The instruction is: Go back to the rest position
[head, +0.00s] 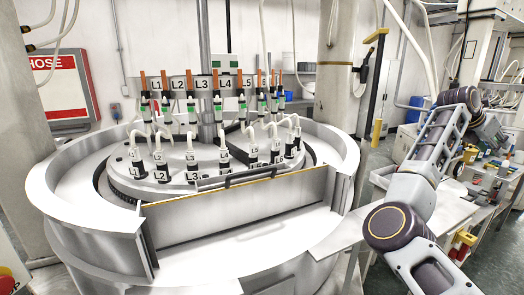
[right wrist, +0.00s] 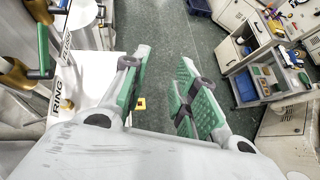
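My right arm rises at the right of the head view, bent at the elbow, its far end beside the lapping machine. In the right wrist view my right gripper (right wrist: 163,60) has its two green-padded fingers well apart, with nothing between them. It is open over the dark green floor. In the head view the right gripper's fingers are hard to make out. My left gripper is not in view.
The large round lapping machine (head: 100,215) with labelled hoses fills the left and middle. A white side table (head: 345,232) adjoins it on the right. A cart (right wrist: 245,90) with blue bins stands farther right. Open floor (right wrist: 160,30) lies between machine and cart.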

